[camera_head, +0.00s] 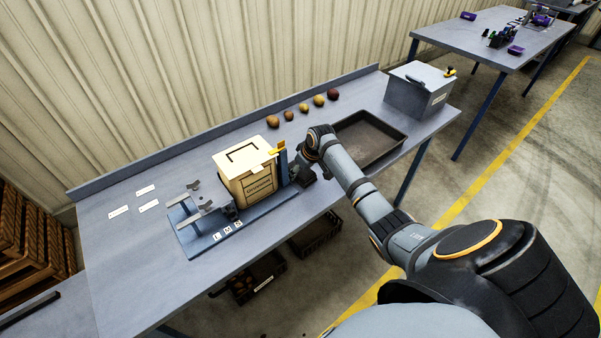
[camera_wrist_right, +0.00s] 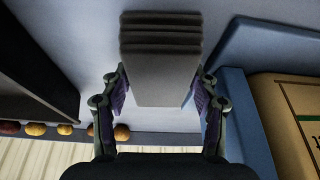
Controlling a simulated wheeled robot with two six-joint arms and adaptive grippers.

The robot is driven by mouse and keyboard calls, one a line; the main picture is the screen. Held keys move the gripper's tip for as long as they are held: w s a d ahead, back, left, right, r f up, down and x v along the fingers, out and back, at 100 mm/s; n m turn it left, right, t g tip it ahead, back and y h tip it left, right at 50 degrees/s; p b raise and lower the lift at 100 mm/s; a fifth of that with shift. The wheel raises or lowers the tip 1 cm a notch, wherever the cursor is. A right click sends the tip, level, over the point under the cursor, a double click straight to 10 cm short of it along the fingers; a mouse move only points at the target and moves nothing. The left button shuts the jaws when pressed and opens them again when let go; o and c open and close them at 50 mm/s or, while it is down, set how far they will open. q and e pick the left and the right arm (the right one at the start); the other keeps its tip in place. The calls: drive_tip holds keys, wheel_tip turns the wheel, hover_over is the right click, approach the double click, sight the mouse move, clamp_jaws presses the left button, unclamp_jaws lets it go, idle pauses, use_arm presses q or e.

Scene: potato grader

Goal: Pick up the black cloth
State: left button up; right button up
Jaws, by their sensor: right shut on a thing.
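The black cloth (camera_wrist_right: 160,38) shows in the right wrist view as a folded, layered dark grey-black stack. My right gripper (camera_wrist_right: 158,92) has one finger on each side of the cloth and is shut on it. In the head view my right gripper (camera_head: 303,172) is low over the table, just right of the boxy cream grader, and the cloth is hard to tell from the dark fingers there. I cannot tell whether the cloth touches the tabletop. My left gripper is not in view.
The cream box (camera_head: 246,172) stands on a blue base (camera_head: 188,240) close to my right gripper. A dark tray (camera_head: 395,124) lies to the right, with a grey bin (camera_head: 407,100) beyond. Several potatoes (camera_head: 304,107) line the back. The table's left front is clear.

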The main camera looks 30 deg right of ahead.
drive_tip(key=shift+r+b, duration=0.3)
drive_tip(key=shift+b, duration=0.05)
wheel_tip(320, 180, up, 3)
drive_tip(key=shift+w+f+b, duration=0.1)
drive_tip(key=shift+f+b, duration=0.1)
drive_tip(key=shift+b, duration=0.3)
drive_tip(key=s+r, duration=0.1)
drive_tip(key=r, duration=0.1)
drive_tip(key=s+r, duration=0.4)
drive_tip(key=shift+s+d+r, duration=0.15)
drive_tip(key=shift+d, duration=0.2)
drive_tip(key=s+r+p, duration=0.2)
drive_tip(key=s+r, duration=0.2)
drive_tip(key=s, duration=0.4)
drive_tip(key=shift+s+d, duration=0.2)
drive_tip(key=shift+s, duration=0.2)
